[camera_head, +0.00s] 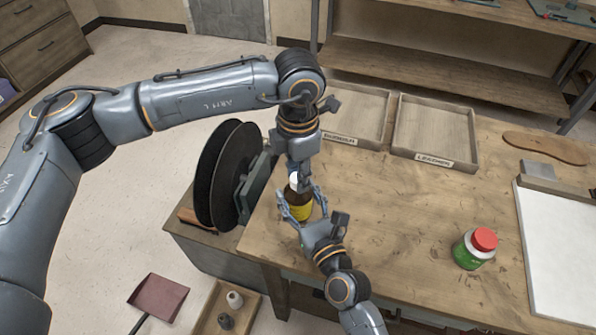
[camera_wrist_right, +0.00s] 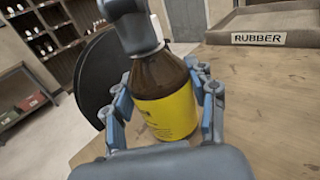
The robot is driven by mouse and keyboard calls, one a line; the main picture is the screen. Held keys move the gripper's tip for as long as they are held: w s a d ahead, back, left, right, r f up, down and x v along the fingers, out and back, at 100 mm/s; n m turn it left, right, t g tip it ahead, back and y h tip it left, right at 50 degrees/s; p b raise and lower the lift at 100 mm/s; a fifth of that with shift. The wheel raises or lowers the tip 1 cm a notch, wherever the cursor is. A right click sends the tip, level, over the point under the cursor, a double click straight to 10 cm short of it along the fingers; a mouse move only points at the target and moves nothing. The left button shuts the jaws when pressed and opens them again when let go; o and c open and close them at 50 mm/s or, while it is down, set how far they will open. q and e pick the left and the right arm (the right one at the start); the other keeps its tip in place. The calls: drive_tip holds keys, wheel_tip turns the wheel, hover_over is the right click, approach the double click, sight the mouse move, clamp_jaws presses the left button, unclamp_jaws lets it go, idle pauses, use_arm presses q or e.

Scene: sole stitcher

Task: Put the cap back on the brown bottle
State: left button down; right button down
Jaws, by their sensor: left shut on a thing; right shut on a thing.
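The brown bottle (camera_head: 299,211) stands upright near the left edge of the wooden table, with a yellow label. My right gripper (camera_head: 301,206) is shut around its body; in the right wrist view the bottle (camera_wrist_right: 165,105) sits between both fingers. My left gripper (camera_head: 298,180) points down right over the bottle's top, shut on the white cap (camera_head: 294,179). In the right wrist view a strip of the cap (camera_wrist_right: 158,30) shows beside a left finger, at the bottle's neck. The finger hides the neck, so I cannot tell whether the cap is seated.
A green bottle with a red lid (camera_head: 475,248) stands to the right on the table (camera_head: 400,230). A tray labelled LEATHER (camera_head: 437,130) and one labelled RUBBER (camera_head: 358,112) lie at the back. Black discs (camera_head: 222,172) stand close on the left. The table's middle is clear.

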use_arm(q)
drive_tip(key=c, duration=1)
unclamp_jaws()
drive_tip(key=shift+c, duration=0.2)
drive_tip(key=shift+r, duration=2.3)
drive_tip(key=shift+c, duration=0.3)
wheel_tip(320, 180, up, 4)
drive_tip(key=shift+f, duration=0.25)
drive_tip(key=shift+f, duration=4.05)
